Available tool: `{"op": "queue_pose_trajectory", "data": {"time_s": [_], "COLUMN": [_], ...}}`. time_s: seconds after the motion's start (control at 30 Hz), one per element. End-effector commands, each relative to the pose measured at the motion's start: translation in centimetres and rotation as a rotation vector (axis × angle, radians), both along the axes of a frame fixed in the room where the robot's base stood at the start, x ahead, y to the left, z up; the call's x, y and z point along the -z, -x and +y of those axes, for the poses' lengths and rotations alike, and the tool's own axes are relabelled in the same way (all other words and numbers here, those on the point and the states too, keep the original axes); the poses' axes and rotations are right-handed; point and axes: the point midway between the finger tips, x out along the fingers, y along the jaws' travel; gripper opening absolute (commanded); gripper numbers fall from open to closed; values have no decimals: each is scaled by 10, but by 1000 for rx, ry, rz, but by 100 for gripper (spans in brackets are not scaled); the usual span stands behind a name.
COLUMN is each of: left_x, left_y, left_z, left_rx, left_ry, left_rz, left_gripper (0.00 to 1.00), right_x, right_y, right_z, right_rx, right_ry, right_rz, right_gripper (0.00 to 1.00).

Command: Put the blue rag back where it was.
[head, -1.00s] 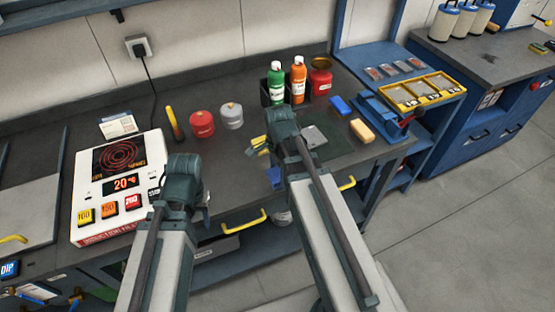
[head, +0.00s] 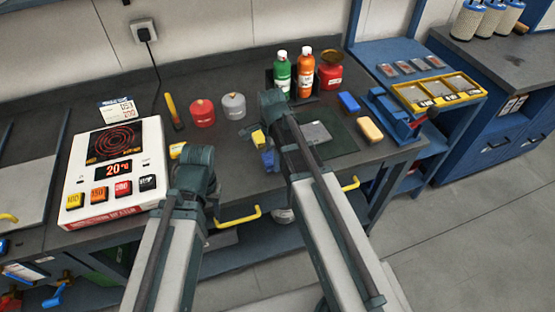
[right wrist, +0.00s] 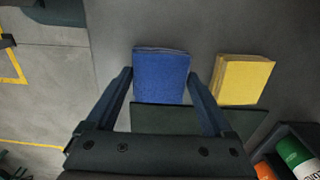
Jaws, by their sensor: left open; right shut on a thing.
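The blue rag (right wrist: 160,76) is a folded square between the two fingers of my right gripper (right wrist: 161,84) in the right wrist view. My right gripper is shut on it. In the head view the rag (head: 268,160) shows near the front of the bench, left of the dark green mat (head: 342,138), partly hidden by my right arm. A folded yellow rag (right wrist: 242,80) lies beside it, farther back; it also shows in the head view (head: 258,138). My left gripper (head: 212,190) is near the hot plate, open, its fingers mostly hidden. I cannot tell whether the blue rag touches the bench.
The hot plate (head: 115,170) stands left. Red (head: 203,113) and grey (head: 234,106) canisters stand behind the rags. Green (head: 282,75) and orange (head: 305,75) bottles stand at the back.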

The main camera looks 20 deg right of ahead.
Motion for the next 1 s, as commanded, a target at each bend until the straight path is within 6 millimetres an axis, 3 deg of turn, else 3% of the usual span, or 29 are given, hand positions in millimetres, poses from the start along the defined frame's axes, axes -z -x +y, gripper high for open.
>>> {"op": "queue_pose_trajectory", "data": {"time_s": [0.03,0.43,0.47,0.53,1.0], "left_x": [7,9,8,7,-2], "left_y": [0,0,0,0,0], "left_z": [0,0,0,0,0], "left_rx": [0,0,0,0,0], "left_ry": [0,0,0,0,0], "left_rz": [0,0,0,0,0], "left_gripper": [50,50,50,50,50], "right_x": [7,9,8,7,-2], "right_y": [0,0,0,0,0], "right_z": [3,3,3,3,3], "right_rx": [0,1,1,1,1], "right_ry": [0,0,0,0,0], "right_rz": [0,0,0,0,0], "right_gripper": [42,42,90,100,100]}}
